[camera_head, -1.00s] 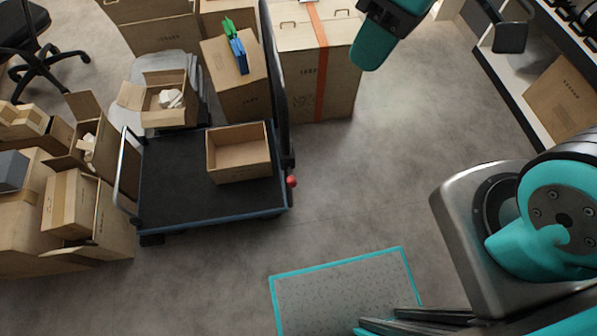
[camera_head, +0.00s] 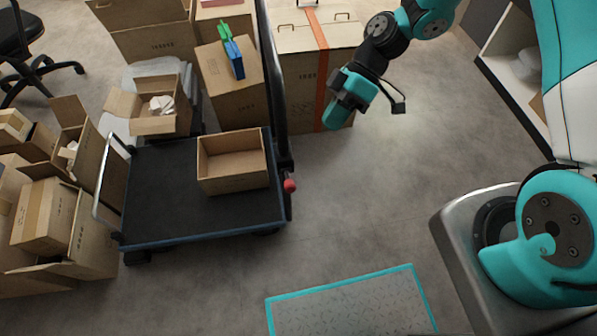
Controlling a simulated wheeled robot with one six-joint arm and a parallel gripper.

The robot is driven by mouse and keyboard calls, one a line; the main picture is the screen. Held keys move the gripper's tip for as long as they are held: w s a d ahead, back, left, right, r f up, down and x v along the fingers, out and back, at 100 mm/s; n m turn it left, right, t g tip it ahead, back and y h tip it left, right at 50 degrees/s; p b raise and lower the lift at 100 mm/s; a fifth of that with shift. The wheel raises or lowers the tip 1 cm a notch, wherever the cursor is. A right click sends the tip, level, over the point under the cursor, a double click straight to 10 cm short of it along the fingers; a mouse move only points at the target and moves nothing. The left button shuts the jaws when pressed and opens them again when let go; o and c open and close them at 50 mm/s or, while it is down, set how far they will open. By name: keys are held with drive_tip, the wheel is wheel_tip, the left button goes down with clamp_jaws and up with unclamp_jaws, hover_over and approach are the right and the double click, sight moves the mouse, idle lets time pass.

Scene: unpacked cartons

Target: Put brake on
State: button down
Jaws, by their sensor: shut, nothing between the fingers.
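A dark platform cart (camera_head: 185,212) with a blue front edge stands left of centre. A small red knob (camera_head: 290,185) sticks out at its right side, near the base of the dark upright; it looks like the brake. My gripper (camera_head: 334,118) is teal and shut, with nothing seen in it. It hangs in front of a large carton with an orange strap, above and to the right of the red knob in the picture, and apart from it. The fingertips are small and partly hard to make out.
An open empty box (camera_head: 233,180) sits on the cart. Opened cartons (camera_head: 95,190) crowd the left side and the strapped carton (camera_head: 299,75) stands behind. A teal-bordered floor mat (camera_head: 350,305) lies in front. The floor right of the cart is clear.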

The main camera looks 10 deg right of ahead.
sight(293, 182)
drive_tip(key=x, duration=1.4)
drive_tip(key=shift+b, duration=0.3)
